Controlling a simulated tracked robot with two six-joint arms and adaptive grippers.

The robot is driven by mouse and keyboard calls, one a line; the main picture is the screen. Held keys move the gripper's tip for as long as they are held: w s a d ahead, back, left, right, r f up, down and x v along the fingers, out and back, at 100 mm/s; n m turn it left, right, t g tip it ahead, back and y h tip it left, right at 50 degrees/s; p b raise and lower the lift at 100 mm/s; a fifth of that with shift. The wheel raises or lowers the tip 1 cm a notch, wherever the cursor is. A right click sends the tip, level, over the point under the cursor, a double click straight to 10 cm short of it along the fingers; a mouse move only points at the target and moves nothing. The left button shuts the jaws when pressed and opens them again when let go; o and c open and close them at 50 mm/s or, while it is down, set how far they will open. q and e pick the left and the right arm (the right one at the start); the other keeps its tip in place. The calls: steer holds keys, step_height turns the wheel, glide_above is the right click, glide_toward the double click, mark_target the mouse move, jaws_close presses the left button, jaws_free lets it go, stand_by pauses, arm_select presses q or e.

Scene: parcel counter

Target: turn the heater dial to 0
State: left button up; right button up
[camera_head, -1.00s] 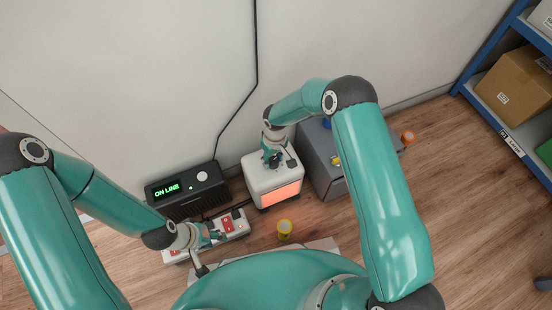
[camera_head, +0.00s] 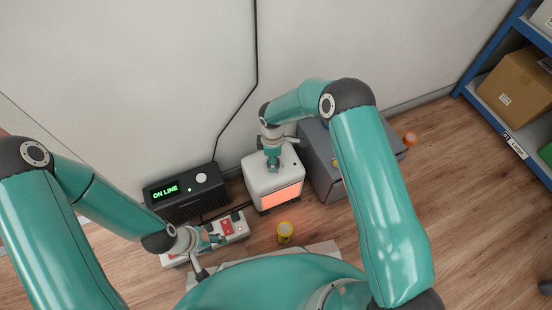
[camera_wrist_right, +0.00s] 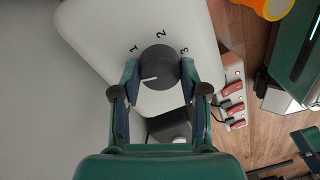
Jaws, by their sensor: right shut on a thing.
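The white heater (camera_head: 262,184) stands on the floor against the wall, its front glowing orange. In the right wrist view its dark round dial (camera_wrist_right: 160,64) sits on the white top (camera_wrist_right: 100,30). The numbers 1, 2 and 3 show around the dial. Its white mark points left, below the 1, toward the left finger; no 0 is visible. My right gripper (camera_wrist_right: 160,80) is shut on the dial, a finger on each side; it also shows above the heater in the head view (camera_head: 273,162). My left gripper (camera_head: 214,239) is over the power strip; its jaw opening is unclear.
A power strip (camera_head: 238,228) with red switches lies in front of a black box (camera_head: 208,194) reading ON LINE. A yellow cylinder (camera_head: 285,232) stands in front of the heater. A grey box (camera_head: 322,178) stands close to the heater's right. Blue shelves (camera_head: 487,112) are at right.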

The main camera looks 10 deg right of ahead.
steer(key=shift+w+d+n, duration=0.1)
steer(key=shift+w+n, duration=0.1)
steer(key=shift+n, duration=1.1)
steer(key=shift+w, duration=0.1)
steer(key=o, duration=1)
steer(key=shift+o, duration=0.7)
step_height(320, 180, up, 12)
steer(key=shift+w, duration=0.25)
steer(key=shift+f, duration=0.1)
